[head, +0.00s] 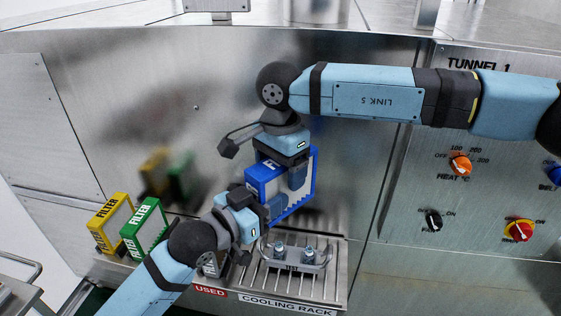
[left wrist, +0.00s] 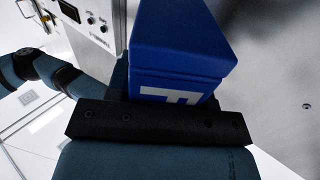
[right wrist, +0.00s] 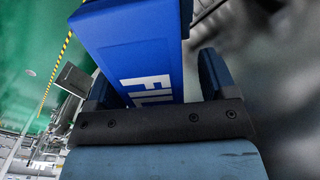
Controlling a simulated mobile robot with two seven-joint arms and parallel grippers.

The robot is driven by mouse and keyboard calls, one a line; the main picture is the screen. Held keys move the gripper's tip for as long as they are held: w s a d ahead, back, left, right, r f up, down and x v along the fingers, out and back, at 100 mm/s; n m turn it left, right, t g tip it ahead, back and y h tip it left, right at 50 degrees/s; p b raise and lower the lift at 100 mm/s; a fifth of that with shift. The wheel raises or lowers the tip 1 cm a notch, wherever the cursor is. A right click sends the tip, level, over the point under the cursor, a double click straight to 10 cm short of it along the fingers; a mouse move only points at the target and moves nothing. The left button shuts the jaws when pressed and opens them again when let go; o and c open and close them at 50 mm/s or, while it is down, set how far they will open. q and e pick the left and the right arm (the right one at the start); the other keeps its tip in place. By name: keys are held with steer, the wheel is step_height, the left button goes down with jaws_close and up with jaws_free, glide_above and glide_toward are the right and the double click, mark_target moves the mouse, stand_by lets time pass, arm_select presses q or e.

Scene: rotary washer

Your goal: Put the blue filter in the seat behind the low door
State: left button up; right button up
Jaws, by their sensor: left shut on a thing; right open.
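The blue filter (head: 265,181) is a blue-framed block with white lettering, held in the air in front of the steel machine wall. My left gripper (head: 272,207) is shut on its lower side. My right gripper (head: 296,178) reaches down over it from above, open, with its fingers either side of the filter. In the right wrist view the filter (right wrist: 140,50) stands between the open fingers (right wrist: 155,85), with a gap at the right finger. In the left wrist view the filter (left wrist: 180,50) is close in front of the palm. I cannot make out the low door or its seat.
A yellow filter (head: 101,239) and a green filter (head: 134,244) stand at the left. Below the blue filter is the slatted cooling rack (head: 335,285), bearing a metal piece with two knobs (head: 295,258). The control panel (head: 480,190) with dials is at the right.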

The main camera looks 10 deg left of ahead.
steer(key=c, duration=1.1)
arm_select(q)
steer(key=o, duration=1.1)
